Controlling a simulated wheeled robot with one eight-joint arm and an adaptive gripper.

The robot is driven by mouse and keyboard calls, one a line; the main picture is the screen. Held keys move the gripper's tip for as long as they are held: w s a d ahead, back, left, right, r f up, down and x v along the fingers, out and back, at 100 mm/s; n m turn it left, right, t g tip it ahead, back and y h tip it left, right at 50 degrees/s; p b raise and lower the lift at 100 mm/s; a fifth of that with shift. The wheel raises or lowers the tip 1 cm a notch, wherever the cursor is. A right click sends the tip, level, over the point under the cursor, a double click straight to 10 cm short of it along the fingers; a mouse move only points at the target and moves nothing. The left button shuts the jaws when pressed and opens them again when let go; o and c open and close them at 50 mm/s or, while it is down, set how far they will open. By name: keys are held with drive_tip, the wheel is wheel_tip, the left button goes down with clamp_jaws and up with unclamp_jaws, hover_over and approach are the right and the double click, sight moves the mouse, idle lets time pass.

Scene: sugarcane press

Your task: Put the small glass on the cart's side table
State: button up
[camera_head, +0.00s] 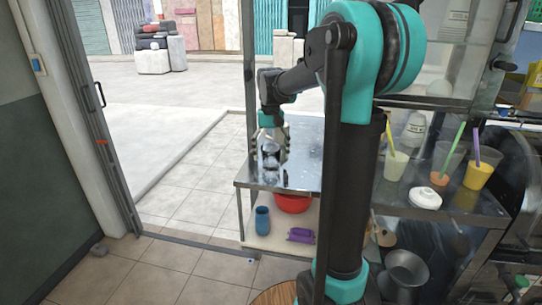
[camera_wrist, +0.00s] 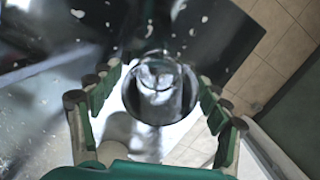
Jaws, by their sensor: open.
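The small clear glass (camera_head: 270,163) is at the left part of the cart's metal side table (camera_head: 305,160), looking upright. Its base appears to be on the tabletop, though contact is hard to make out. My gripper (camera_head: 271,142) is over the table's left side, around the glass. In the wrist view the glass (camera_wrist: 160,88) sits between the two fingers of my gripper (camera_wrist: 160,95), with gaps showing on both sides. The fingers are open. The dark tabletop lies beyond them.
Below the table, a shelf holds a red bowl (camera_head: 293,203), a blue cup (camera_head: 262,220) and a purple item (camera_head: 301,235). Drinks with straws, including a yellow one (camera_head: 478,174), and a white lid (camera_head: 425,198) stand on the counter at right.

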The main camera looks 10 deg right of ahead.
wheel_tip(320, 180, up, 12)
drive_tip(key=w, duration=0.1)
drive_tip(key=shift+w+f, duration=0.2)
drive_tip(key=shift+w, duration=0.05)
